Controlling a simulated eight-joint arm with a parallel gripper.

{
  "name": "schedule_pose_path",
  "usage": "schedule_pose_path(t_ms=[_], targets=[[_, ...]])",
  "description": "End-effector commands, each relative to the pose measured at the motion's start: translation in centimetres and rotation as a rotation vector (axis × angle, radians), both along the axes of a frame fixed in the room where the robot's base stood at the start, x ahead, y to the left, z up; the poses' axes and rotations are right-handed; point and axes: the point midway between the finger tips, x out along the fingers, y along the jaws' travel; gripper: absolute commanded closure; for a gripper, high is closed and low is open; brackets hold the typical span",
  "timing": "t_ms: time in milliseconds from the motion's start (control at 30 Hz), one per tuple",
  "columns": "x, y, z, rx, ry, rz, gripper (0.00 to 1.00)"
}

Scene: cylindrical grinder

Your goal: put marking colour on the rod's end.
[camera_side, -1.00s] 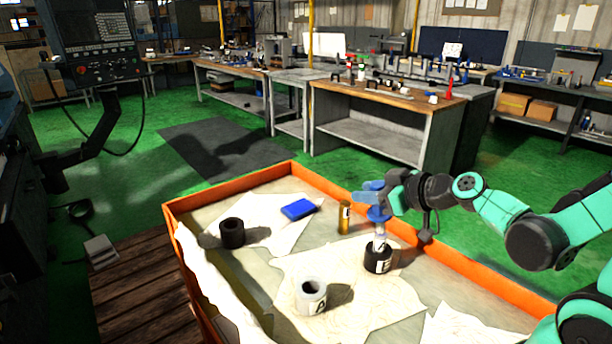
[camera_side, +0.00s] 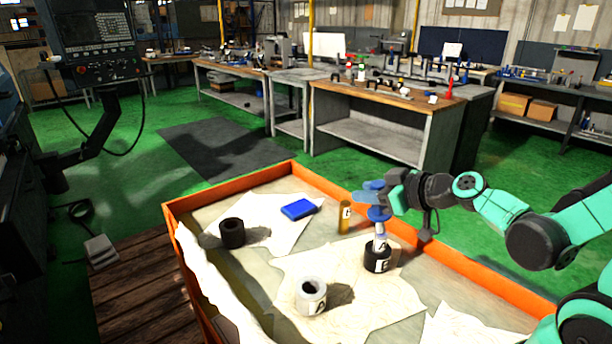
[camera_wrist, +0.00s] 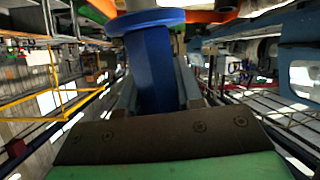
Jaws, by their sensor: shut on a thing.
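My gripper (camera_side: 373,191) is shut on a blue handle (camera_wrist: 153,65) with a wide round collar. The handle stands between the two fingers in the wrist view. In the side view, the blue collar (camera_side: 379,214) shows just below the fingers. A pale grey rod (camera_side: 380,236) runs down from it, about upright. Its lower end is hidden at or inside the mouth of a black pot (camera_side: 377,260) with a white label. I cannot tell whether the end touches the pot's inside or carries colour.
A grey-white hollow pot (camera_side: 312,297) stands in front. A black hollow cylinder (camera_side: 232,234) and a blue block (camera_side: 298,209) are to the left. A brass-coloured cylinder (camera_side: 345,218) stands close left of my gripper. An orange rim (camera_side: 452,262) borders the table; pale sheets cover parts of it.

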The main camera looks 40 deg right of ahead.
Motion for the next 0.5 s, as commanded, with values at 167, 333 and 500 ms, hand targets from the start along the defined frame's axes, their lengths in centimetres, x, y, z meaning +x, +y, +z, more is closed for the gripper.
schedule_pose_path(t_ms=[167,333,500], targets=[[0.0,0.0,0.0,0.001,-0.001,0.0,1.0],[0.0,0.0,0.4,0.001,-0.001,-0.001,1.0],[-0.1,0.0,2.1,0.001,-0.001,-0.001,1.0]])
